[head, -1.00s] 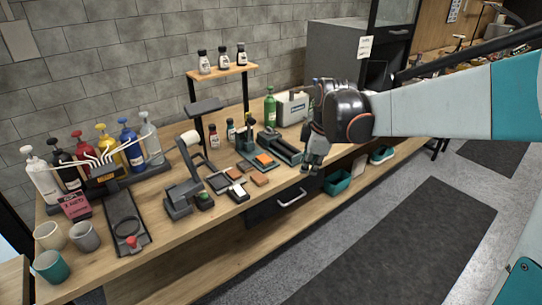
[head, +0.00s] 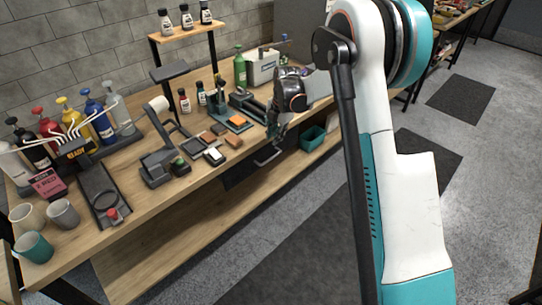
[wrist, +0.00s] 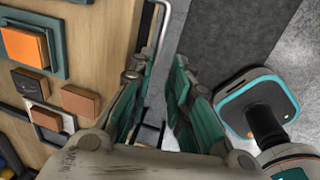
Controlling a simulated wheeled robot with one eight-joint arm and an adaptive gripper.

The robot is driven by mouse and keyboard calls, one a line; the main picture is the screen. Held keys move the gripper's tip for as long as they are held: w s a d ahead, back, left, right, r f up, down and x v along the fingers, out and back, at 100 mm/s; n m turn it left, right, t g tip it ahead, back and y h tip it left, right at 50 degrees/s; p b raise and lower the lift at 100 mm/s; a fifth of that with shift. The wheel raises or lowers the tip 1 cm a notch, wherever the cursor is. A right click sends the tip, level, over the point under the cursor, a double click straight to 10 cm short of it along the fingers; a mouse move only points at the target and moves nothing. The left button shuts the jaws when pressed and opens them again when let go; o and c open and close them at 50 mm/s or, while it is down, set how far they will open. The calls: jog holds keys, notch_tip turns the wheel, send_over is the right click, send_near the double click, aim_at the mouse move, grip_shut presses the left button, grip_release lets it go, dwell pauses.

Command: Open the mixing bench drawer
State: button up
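The mixing bench (head: 120,195) is a long wooden bench along the wall. Its drawer (head: 238,176) has a dark front under the bench top, and it looks closed. A silver bar handle (head: 268,158) is on that front. My gripper (head: 274,138) is at the bench's front edge, just above and close to the handle. In the wrist view my gripper (wrist: 160,66) is open, its teal-padded fingers apart. The handle (wrist: 157,32) runs along the bench edge beyond the fingertips, near the left finger. Whether any finger touches it is hidden.
A sponge tray (head: 236,122), brushes and blocks lie on the bench top near the edge. Pump bottles (head: 100,120) and cups (head: 62,213) stand at the left. A teal bin (head: 312,138) is right of the drawer. The floor in front is free.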

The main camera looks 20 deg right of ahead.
aim_at(271, 159)
jog(key=f+b, duration=0.1)
jog(key=f, duration=0.3)
jog(key=w+f+b, duration=0.1)
jog(key=f, duration=0.3)
jog(key=w+a+f+b, duration=0.1)
jog(key=f+b, duration=0.1)
jog(key=f, duration=0.2)
jog(key=shift+r, duration=0.1)
jog(key=shift+c, duration=0.3)
grip_shut()
